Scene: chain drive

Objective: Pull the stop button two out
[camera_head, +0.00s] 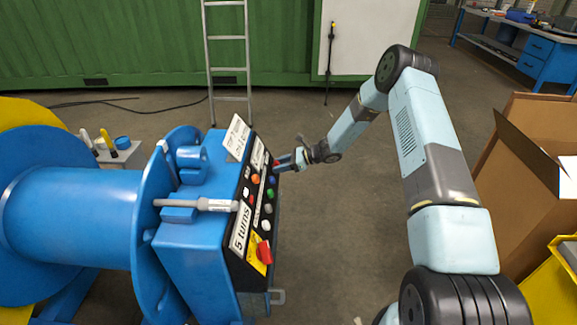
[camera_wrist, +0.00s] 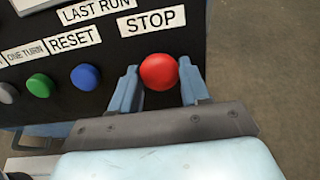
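The red stop button (camera_wrist: 159,72) sits under a STOP label on the black panel in the wrist view. In the head view a small red part of it (camera_head: 277,162) shows at the panel's far end, mostly hidden by my gripper. My gripper (camera_wrist: 158,85) has its two blue fingers spread, one on each side of the button. Narrow gaps seem to show beside the button; whether either fingertip touches it I cannot tell. In the head view my gripper (camera_head: 287,161) points left at the panel.
A blue button (camera_wrist: 86,77) under RESET and a green button (camera_wrist: 40,86) are left of the button. A red knob on a yellow plate (camera_head: 264,252) is at the panel's near end. A blue drum (camera_head: 75,215) stands left; cardboard boxes (camera_head: 535,190) stand right of my arm.

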